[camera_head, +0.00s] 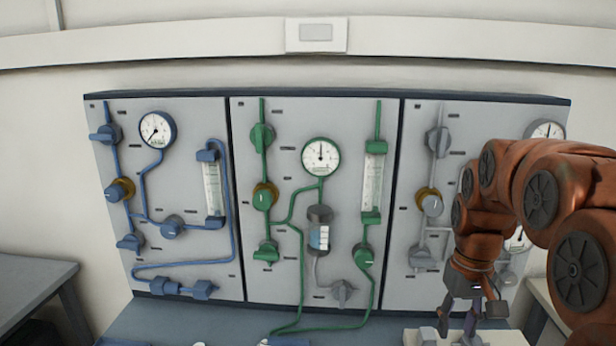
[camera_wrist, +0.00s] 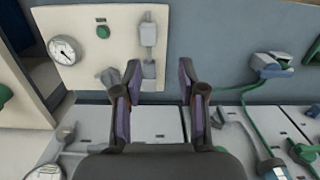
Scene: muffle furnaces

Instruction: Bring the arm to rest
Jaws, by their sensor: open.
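My orange-brown arm (camera_head: 540,190) comes in from the right edge of the head view and arches over in front of the right panel. My gripper (camera_head: 457,328) hangs at its end, pointing down, above a pale box-like surface near the bottom edge. In the wrist view my gripper (camera_wrist: 160,95) shows two dark fingers with purple inner pads, spread well apart. Nothing is held between them; a blue-grey surface shows in the gap.
A wall panel board carries blue pipework (camera_head: 140,200), green pipework (camera_head: 283,230) and grey pipework, partly behind my arm, with gauges (camera_head: 321,157) and knobs. A bench (camera_head: 140,322) runs below it. A grey table (camera_head: 35,285) stands at left. A white panel with a gauge (camera_wrist: 64,50) lies near my fingers.

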